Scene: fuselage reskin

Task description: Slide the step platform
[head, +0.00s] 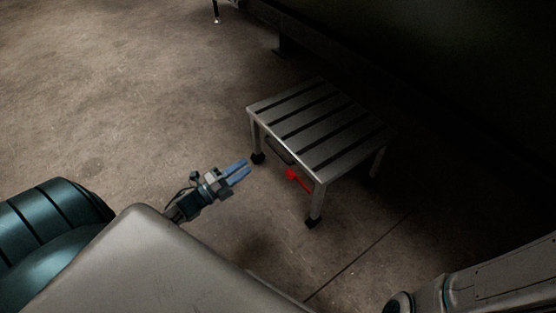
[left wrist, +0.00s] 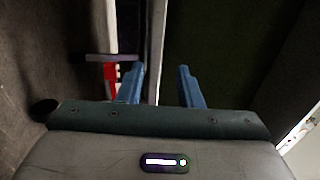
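The step platform (head: 322,128) is a low grey metal step with dark grip strips on top and black feet. It stands upright on the floor right of centre in the head view. A dark handle (head: 280,151) and a red part (head: 297,178) show on its near side. My left gripper (head: 243,172) is open and empty, with blue fingers pointing at that near side, apart from it. In the left wrist view the two blue fingers (left wrist: 160,86) are spread, and the red part (left wrist: 110,82) shows left of them. My right gripper is not in view.
Bare concrete floor (head: 120,90) lies open to the left of and behind the platform. A dark large structure (head: 440,60) fills the upper right, with its lower edge behind the platform. A thin leg (head: 215,12) stands at the top.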

